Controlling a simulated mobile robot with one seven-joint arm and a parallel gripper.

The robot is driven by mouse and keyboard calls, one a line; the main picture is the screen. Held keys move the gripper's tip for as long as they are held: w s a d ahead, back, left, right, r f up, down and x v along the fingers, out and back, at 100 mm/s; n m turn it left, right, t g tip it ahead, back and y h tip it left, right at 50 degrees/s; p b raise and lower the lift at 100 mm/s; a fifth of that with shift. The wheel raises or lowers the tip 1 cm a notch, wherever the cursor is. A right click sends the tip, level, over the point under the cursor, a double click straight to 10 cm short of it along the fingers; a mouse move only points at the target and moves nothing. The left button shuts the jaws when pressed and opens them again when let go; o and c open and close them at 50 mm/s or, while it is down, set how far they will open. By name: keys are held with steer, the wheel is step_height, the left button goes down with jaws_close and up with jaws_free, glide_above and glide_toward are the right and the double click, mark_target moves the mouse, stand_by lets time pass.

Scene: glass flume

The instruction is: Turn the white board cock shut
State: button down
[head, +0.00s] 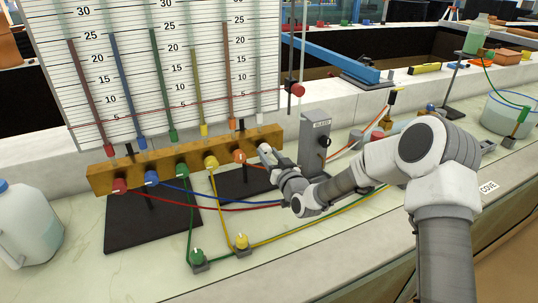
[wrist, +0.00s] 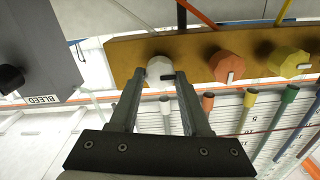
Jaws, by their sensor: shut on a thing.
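The white board cock (wrist: 157,66) is a faceted white knob with a small dark mark, on the wooden bar (wrist: 130,50). In the wrist view, my gripper (wrist: 158,82) has a finger on each side of it and is shut on it.
A yellow cock (wrist: 290,62) is further along the bar. A grey BLEED box (head: 315,138) with a black knob stands close right of my gripper. Coloured hoses cross the bench in front. A white jug (head: 28,228) is at the left, a glass tank (head: 508,115) at the right.

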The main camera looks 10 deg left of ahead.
steer(key=shift+f+m+b, duration=0.1)
steer(key=shift+m+b, duration=0.2)
steer(key=m+b, duration=0.2)
steer(key=shift+f+m, duration=0.1)
steer(key=shift+m, duration=0.2)
steer(key=m+b, duration=0.3)
steer(key=m, duration=0.2)
steer(key=shift+b, duration=0.35)
steer(key=m+b, duration=0.2)
steer(key=m, duration=0.3)
steer(key=shift+w+d+m, duration=0.1)
steer(key=shift+m, duration=0.3)
steer(key=shift+m+b, duration=0.65)
steer(key=shift+m, duration=1.25)
steer(key=shift+c, duration=1.9)
jaws_free()
